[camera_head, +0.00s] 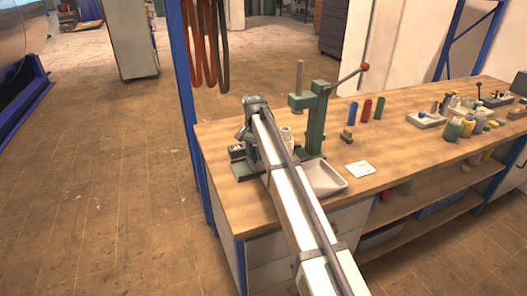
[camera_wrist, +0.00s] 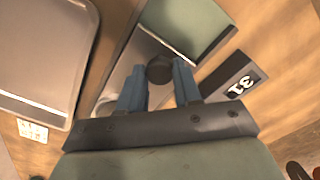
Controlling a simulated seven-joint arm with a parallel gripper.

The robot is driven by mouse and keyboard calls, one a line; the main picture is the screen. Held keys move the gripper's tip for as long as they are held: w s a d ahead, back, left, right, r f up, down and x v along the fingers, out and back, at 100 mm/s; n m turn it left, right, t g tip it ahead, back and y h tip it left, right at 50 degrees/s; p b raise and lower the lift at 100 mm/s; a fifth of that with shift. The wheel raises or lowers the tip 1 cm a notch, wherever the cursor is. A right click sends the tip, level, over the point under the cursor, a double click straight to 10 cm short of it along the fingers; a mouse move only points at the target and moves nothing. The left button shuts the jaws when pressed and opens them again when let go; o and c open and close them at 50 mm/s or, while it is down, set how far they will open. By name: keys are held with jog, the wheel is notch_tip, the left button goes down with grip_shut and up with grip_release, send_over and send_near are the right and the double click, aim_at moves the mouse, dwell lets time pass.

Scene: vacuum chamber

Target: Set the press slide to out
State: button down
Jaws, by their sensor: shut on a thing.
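The green press (camera_head: 311,118) stands on the wooden bench with a lever ending in a red ball. Its green base (camera_wrist: 195,20) also shows in the wrist view, with a grey metal slide (camera_wrist: 146,50) along it. A dark round knob (camera_wrist: 159,70) sits at the slide. My gripper (camera_wrist: 159,78) has its two blue fingers shut on this knob, one on each side. In the head view my arm covers the fingers, the knob and most of the slide. How far the slide is out is hard to tell.
A pale tray (camera_head: 325,178) lies close right of my arm, with a white card (camera_head: 360,169) beyond. Blue, red and green cylinders (camera_head: 366,110) stand behind. Orange hoses (camera_head: 207,45) hang behind the bench.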

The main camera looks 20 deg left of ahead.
jog(key=s+a, duration=0.5)
dwell(0.3)
jog(key=c, duration=0.8)
grip_release()
notch_tip(320, 180, up, 14)
jog(key=shift+f, duration=0.1)
jog(key=shift+d, duration=0.1)
